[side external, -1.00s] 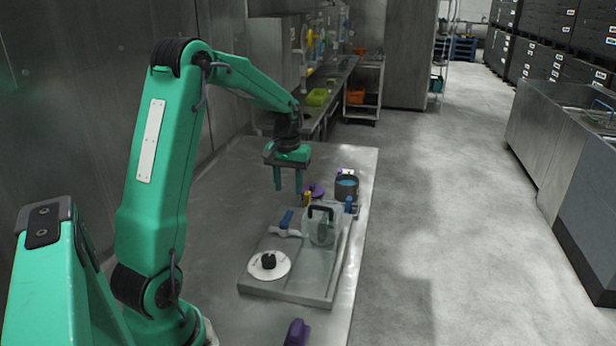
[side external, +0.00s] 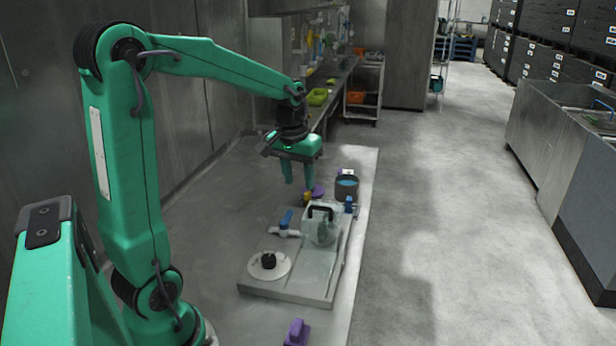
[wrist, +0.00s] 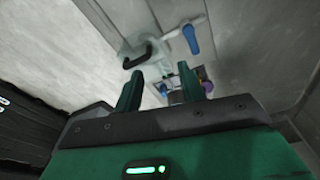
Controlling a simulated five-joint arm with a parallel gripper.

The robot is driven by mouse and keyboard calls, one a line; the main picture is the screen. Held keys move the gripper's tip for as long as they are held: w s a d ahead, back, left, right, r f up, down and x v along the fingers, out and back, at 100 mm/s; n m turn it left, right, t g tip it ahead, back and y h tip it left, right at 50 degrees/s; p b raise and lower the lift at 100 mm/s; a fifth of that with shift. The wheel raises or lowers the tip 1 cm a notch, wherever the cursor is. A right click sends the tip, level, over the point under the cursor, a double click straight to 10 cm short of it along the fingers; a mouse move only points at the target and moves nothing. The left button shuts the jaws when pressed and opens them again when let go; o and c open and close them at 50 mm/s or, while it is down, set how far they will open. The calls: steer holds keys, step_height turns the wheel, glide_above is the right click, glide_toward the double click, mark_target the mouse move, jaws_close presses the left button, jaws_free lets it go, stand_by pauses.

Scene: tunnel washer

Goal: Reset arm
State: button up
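My gripper (side external: 298,182) is open and empty, fingers pointing down, in the air above the table behind the grey tray. In the wrist view its two green fingers (wrist: 168,92) stand apart with nothing clasped between them. The grey tray (side external: 275,291) holds a white disc with a black knob (side external: 268,262), a clear box with a black handle (side external: 322,225) and a white pipe piece with a blue lever (side external: 285,222). The blue lever (wrist: 191,40) and black handle (wrist: 138,55) also show in the wrist view.
A grey pot with blue contents (side external: 346,188) stands behind the tray, near small yellow and purple items (side external: 313,192). A purple item (side external: 297,333) lies at the table's front. The table (side external: 215,215) left of the tray is clear. A metal wall (side external: 60,140) runs along the left.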

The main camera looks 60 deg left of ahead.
steer(key=s+d+r+m+t, duration=0.2)
steer(key=s+d+m, duration=0.1)
steer(key=s+d, duration=0.3)
steer(key=s+d+r+m+t, duration=0.2)
steer(key=s+d+m, duration=0.1)
steer(key=s+d, duration=0.4)
steer(key=shift+s+d+h, duration=0.3)
steer(key=shift+d+h, duration=0.1)
steer(key=shift+d, duration=0.6)
